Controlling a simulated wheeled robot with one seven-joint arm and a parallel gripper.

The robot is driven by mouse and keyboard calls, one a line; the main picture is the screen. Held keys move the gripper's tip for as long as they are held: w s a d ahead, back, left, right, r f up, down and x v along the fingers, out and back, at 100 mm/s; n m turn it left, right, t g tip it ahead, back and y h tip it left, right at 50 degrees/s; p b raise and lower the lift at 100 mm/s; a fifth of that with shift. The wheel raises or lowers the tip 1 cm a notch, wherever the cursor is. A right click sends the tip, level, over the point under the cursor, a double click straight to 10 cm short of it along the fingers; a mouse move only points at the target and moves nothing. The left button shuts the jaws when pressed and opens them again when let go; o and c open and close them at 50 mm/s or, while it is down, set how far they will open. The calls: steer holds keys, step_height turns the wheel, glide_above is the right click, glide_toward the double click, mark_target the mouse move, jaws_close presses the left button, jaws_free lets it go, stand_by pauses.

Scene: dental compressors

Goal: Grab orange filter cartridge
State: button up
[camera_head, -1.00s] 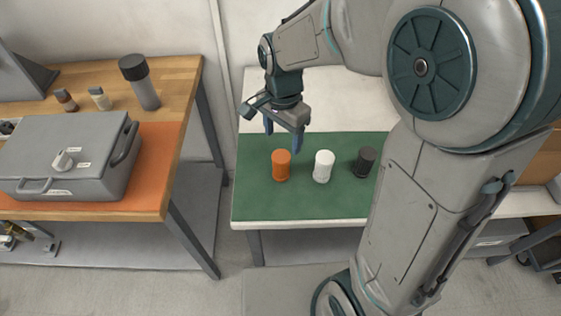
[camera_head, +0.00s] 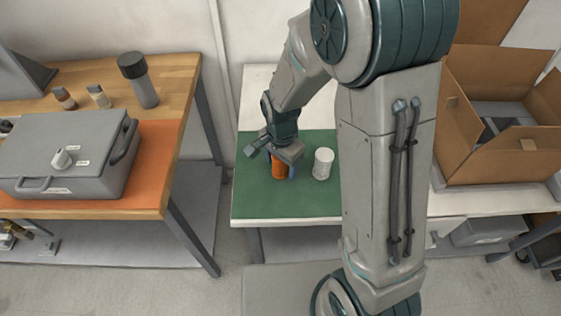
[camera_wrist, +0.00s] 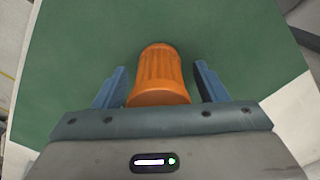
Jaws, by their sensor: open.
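The orange filter cartridge (camera_head: 279,171) stands on the green mat (camera_head: 255,200). In the wrist view the ribbed orange cartridge (camera_wrist: 159,75) lies between my two blue fingers, with a gap on each side. My gripper (camera_wrist: 159,88) is open around it and does not appear to grip it. In the head view my gripper (camera_head: 281,168) is low over the cartridge and hides its top. A white cartridge (camera_head: 323,164) stands just to the right.
An open cardboard box (camera_head: 490,165) stands at the right. A grey case (camera_head: 65,155) and several small containers are on the wooden table (camera_head: 185,75) at the left. My arm covers the right part of the mat.

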steer(key=shift+f, duration=0.3)
steer(key=c, duration=1.1)
steer(key=shift+r, duration=0.1)
